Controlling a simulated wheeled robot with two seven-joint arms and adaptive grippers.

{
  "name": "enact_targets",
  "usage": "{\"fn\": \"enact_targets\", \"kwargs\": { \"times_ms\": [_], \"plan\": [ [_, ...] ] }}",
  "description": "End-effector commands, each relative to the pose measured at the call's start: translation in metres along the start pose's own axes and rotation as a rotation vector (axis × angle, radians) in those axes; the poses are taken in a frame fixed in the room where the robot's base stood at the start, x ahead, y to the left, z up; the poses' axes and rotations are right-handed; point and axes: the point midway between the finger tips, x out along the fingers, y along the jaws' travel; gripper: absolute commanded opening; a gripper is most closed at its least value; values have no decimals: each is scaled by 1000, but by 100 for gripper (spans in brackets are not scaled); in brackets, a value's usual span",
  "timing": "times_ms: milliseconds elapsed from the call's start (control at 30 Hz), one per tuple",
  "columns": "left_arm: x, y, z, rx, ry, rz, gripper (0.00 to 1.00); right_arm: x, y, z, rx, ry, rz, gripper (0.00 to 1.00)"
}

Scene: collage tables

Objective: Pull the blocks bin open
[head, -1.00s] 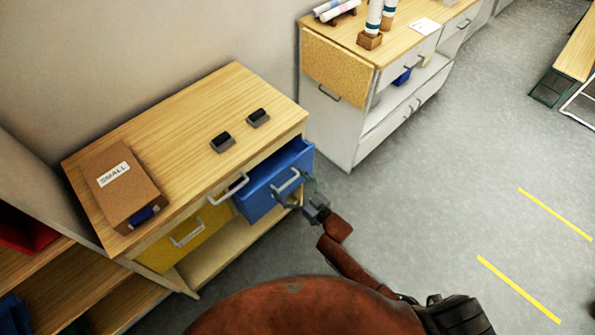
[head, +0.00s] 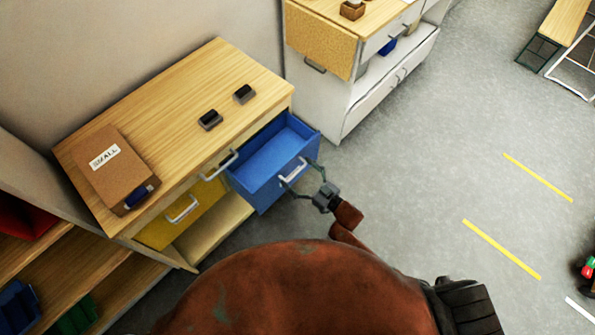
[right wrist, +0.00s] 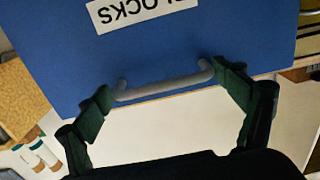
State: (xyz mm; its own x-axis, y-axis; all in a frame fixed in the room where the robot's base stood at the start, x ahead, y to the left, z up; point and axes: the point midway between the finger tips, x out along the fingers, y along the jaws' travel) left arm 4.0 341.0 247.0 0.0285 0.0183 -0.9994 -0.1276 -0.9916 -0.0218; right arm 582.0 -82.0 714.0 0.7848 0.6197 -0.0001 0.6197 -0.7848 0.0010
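The blue blocks bin (head: 262,185) is a drawer in the wooden-topped cabinet. It stands well out from the front, and its empty-looking inside shows. In the right wrist view its blue front (right wrist: 200,45) carries a white label (right wrist: 135,10) reading upside down, partly cut off. Its pale bar handle (right wrist: 165,84) runs across the front. My right gripper (head: 301,179) has one finger at each end of this handle, and in the right wrist view the fingers (right wrist: 166,86) appear to press on its ends. My left gripper is not in view.
A yellow bin (head: 178,222) sits beside the blue one. A brown box marked SMALL (head: 115,175) and two small dark objects (head: 227,107) lie on the cabinet top (head: 200,85). A white cabinet (head: 370,100) stands behind.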

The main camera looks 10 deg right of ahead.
Motion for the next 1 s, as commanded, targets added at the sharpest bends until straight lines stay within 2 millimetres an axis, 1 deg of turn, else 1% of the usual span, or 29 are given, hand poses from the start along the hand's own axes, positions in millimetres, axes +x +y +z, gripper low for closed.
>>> {"fn": "enact_targets", "kwargs": {
  "times_ms": [333, 467, 567, 800, 900, 1000],
  "plan": [
    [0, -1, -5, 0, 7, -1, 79, -1, 0, 0, 0, 0, 0, 94],
    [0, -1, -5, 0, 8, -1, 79, -9, 0, 1, 0, -2, 1, 94],
    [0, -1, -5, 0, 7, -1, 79, -25, 1, 2, 0, -4, 1, 94],
    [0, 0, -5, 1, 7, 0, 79, -75, 1, 1, 0, -3, 2, 94],
    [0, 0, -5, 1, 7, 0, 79, -94, 1, 0, -1, -2, 1, 94],
    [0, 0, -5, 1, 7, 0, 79, -107, 1, 1, -1, -2, 2, 94]
  ]
}}
